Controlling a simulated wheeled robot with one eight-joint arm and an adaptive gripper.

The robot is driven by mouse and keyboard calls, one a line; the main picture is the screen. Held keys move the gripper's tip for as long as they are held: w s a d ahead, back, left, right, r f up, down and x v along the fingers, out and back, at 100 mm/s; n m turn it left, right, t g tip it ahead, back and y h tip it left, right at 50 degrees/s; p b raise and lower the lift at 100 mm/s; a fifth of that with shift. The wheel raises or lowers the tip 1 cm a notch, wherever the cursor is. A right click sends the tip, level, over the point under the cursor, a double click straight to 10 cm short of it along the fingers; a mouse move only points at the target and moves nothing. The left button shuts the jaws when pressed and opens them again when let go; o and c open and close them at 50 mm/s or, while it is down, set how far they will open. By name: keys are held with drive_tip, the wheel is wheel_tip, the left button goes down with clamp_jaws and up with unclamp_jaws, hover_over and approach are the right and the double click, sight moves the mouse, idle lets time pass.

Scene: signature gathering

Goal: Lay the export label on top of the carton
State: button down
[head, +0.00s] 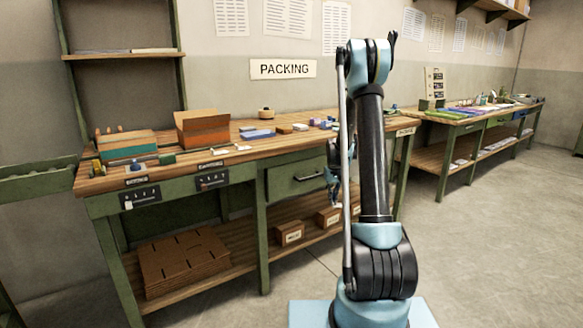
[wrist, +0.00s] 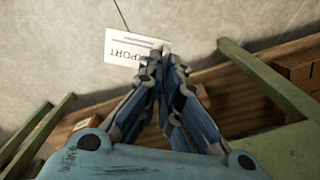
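My gripper (wrist: 163,62) is shut at the fingertips on one edge of a white export label (wrist: 122,47), with "PORT" readable in the wrist view. The label is over the grey floor in that picture. In the head view my gripper (head: 335,192) is partly hidden behind my arm, in front of the packing bench. On the bench stand a brown carton (head: 203,130) and a lower brown and teal box (head: 127,146) to its left. I cannot tell which one the task calls the carton.
The packing bench (head: 300,150) has a green frame and a drawer. Small items lie along its top. Flat cardboard (head: 183,262) and small labelled boxes (head: 290,233) rest on its lower shelf. A second bench (head: 470,122) stands at the right. The floor (head: 500,230) between is clear.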

drive_tip(key=s+f, duration=0.5)
drive_tip(key=f, duration=0.2)
drive_tip(key=shift+s, duration=0.35)
